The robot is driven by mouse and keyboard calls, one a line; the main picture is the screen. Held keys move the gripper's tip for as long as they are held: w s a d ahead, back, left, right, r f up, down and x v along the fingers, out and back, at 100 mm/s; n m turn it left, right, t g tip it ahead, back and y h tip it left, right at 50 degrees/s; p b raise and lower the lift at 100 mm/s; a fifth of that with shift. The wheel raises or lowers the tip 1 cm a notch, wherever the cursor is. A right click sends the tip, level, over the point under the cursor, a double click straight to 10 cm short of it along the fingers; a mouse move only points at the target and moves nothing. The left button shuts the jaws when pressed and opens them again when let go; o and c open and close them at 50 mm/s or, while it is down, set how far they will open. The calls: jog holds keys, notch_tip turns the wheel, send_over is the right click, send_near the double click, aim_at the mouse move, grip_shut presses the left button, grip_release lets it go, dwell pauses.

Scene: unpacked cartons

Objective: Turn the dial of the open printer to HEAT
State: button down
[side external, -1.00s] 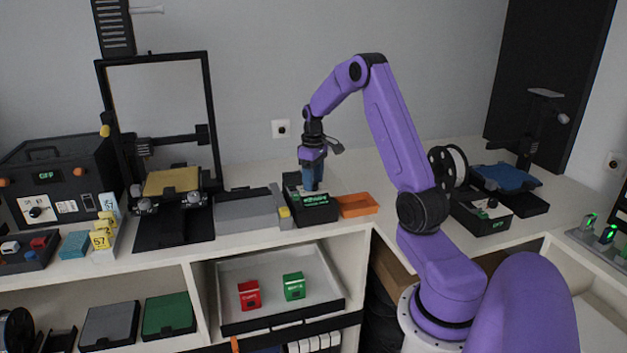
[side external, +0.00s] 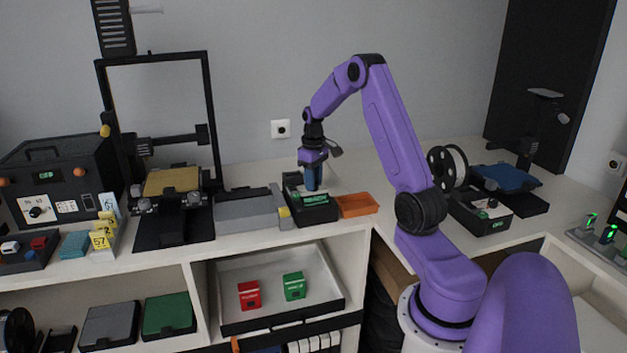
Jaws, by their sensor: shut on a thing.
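The open-frame printer with a gold bed (side external: 172,180) stands on the bench at the left. To its right, past a grey unit, is a small black control box (side external: 316,216) with green lettering on its front, too small to read. My gripper (side external: 312,188) points straight down at the top of this box, its blue fingers shut on the dial. The dial itself is hidden by the fingers, so its pointer and setting cannot be seen.
An orange tray (side external: 357,206) sits close to the box's right, and the long grey unit (side external: 247,211) to its left. A second printer with a blue bed (side external: 507,178) and its own control box (side external: 482,216) stand farther right. The bench behind is mostly clear.

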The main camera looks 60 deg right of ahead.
jog(key=m, duration=0.3)
jog(key=shift+m, duration=0.4)
jog(key=shift+r+m, duration=0.1)
jog(key=shift+m, duration=1.8)
jog(key=c, duration=0.8)
grip_release()
notch_tip(320, 180, up, 17)
jog(key=shift+r, duration=0.2)
